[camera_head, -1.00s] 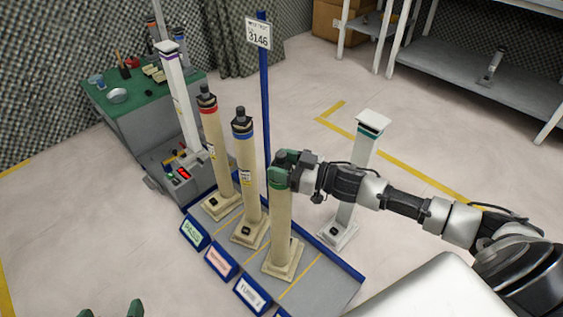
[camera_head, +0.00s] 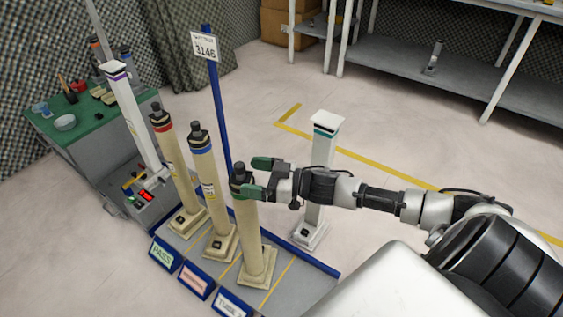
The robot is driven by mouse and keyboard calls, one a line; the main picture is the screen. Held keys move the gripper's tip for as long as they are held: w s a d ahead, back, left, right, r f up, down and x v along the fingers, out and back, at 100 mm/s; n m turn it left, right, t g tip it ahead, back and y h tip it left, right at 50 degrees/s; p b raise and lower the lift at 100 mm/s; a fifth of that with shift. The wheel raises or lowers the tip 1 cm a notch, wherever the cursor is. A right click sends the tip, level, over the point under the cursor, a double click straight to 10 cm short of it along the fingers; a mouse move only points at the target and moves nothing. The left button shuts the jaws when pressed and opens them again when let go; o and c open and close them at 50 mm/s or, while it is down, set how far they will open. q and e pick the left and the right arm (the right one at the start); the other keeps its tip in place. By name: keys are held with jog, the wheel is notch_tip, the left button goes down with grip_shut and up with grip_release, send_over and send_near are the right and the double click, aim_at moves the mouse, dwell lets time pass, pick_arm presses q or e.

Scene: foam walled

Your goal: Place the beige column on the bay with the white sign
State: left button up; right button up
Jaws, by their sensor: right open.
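A beige column (camera_head: 251,235) stands upright in the rack bay behind the white sign (camera_head: 232,303), its square foot on the grey rack floor between yellow lines. My right gripper (camera_head: 256,177) is open at the column's top, with one green finger behind it and the other at its near side. I cannot tell whether a finger touches it. Two more beige columns stand to its left, one with a red band (camera_head: 173,160) and one with a blue band (camera_head: 206,175). My left gripper is out of view.
A green sign (camera_head: 163,254) and a reddish sign (camera_head: 196,284) mark the other bays. A blue post (camera_head: 217,110) rises behind the rack. A white column (camera_head: 322,170) stands on the floor behind my right arm. A green-topped bench (camera_head: 80,125) is at left.

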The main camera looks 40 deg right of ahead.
jog(key=p+v, duration=0.2)
jog(key=v, duration=0.7)
jog(key=s+a+f+m+g+h, duration=0.3)
jog(key=s+a+f+m+h, duration=0.4)
jog(key=a+h, duration=0.35)
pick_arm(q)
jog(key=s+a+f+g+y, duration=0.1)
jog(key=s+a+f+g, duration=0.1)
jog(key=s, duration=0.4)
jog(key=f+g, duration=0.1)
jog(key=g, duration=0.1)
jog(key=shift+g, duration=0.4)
pick_arm(e)
jog(key=s+a+g, duration=0.2)
jog(key=s+g, duration=0.2)
jog(key=s, duration=0.4)
jog(key=shift+s+a+r+n+g+h, duration=0.2)
jog(key=shift+a+r+n+g+h, duration=0.1)
jog(key=shift+r+n+h, duration=0.15)
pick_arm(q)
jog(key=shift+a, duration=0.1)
